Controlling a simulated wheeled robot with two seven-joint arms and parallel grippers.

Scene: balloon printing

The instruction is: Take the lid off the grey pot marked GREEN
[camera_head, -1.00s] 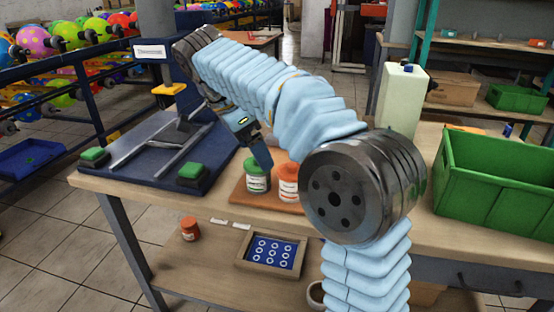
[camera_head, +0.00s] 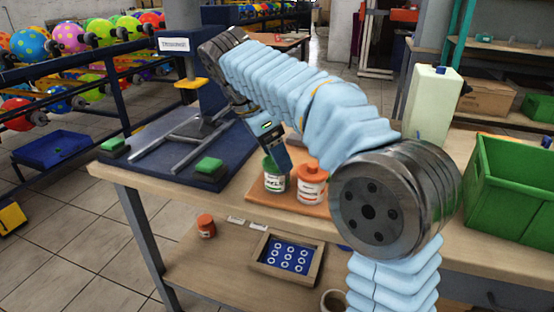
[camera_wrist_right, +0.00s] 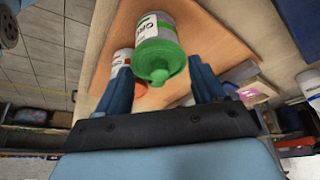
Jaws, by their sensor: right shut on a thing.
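The grey pot marked GREEN (camera_head: 275,183) stands on an orange-brown board (camera_head: 314,207) on the workbench. Its label is partly readable in the right wrist view (camera_wrist_right: 155,25). Its green lid (camera_head: 268,166) is largely hidden by the finger in the head view. In the right wrist view the green lid (camera_wrist_right: 159,62) lies between the two blue fingers, against the pot, with no gap visible. My right gripper (camera_head: 280,160) is shut on the lid from above; it also shows in the wrist view (camera_wrist_right: 161,74). My left gripper is out of view.
A similar pot with an orange lid (camera_head: 312,183) stands close beside the green one. A navy base with a metal frame (camera_head: 185,145) is to the left. A pale bottle (camera_head: 432,105) and a green crate (camera_head: 515,192) are to the right. A tray of rings (camera_head: 288,255) sits on the lower shelf.

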